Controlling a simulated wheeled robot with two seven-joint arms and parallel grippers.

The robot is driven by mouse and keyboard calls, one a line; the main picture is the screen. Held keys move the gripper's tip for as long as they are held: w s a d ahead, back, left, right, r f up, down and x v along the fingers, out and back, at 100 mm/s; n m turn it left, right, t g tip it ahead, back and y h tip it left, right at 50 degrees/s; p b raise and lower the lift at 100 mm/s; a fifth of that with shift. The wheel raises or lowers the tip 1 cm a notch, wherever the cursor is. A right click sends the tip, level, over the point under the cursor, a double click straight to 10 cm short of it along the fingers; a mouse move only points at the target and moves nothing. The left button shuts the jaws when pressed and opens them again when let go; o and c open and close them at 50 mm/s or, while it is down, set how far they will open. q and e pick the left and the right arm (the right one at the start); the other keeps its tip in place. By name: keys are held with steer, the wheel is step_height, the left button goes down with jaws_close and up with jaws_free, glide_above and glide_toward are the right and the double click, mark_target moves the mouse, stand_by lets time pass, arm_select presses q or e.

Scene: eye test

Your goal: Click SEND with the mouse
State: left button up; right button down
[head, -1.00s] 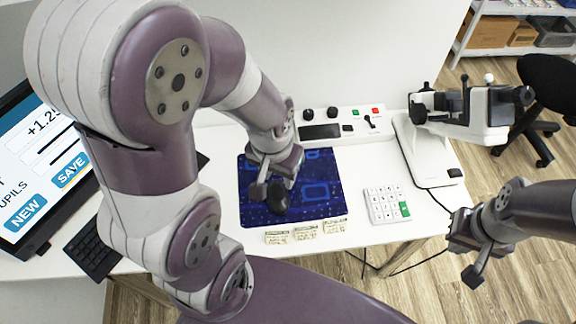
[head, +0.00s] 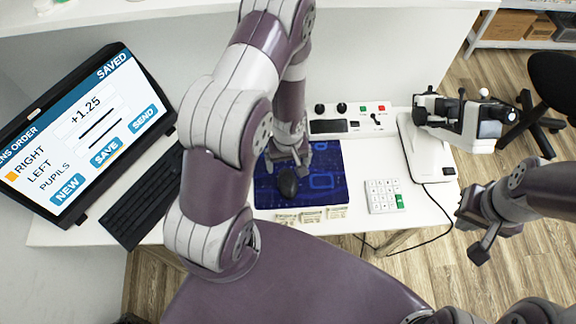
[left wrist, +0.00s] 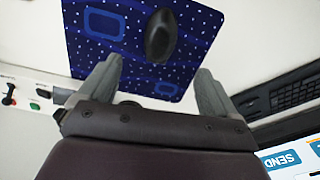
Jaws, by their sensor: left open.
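The dark mouse (head: 287,185) lies on the blue patterned mat (head: 325,195); it also shows in the left wrist view (left wrist: 160,35). My left gripper (head: 291,160) is open and empty. In the left wrist view its two fingers (left wrist: 157,82) stand apart, with the mouse beyond their tips and not between them. The monitor (head: 85,135) at left shows +1.25, a SAVED label and the blue buttons NEW, SAVE and SEND (head: 143,119). SEND also shows in the left wrist view (left wrist: 280,161). I cannot make out a pointer. My right gripper (head: 475,232) hangs beyond the desk's right edge; its jaw opening is unclear.
A black keyboard (head: 145,200) lies before the monitor. A white keypad (head: 383,196) and several paper labels (head: 311,216) lie near the front edge. A control box (head: 345,120) stands behind the mat. A white lens instrument (head: 455,120) stands at right.

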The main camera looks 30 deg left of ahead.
mark_target(288, 181)
arm_select(q)
step_height(288, 181, down, 11)
steer(key=b, duration=0.4)
steer(key=shift+r, duration=0.15)
steer(key=shift+f, duration=0.7)
steer(key=shift+c, duration=0.3)
steer(key=c, duration=1)
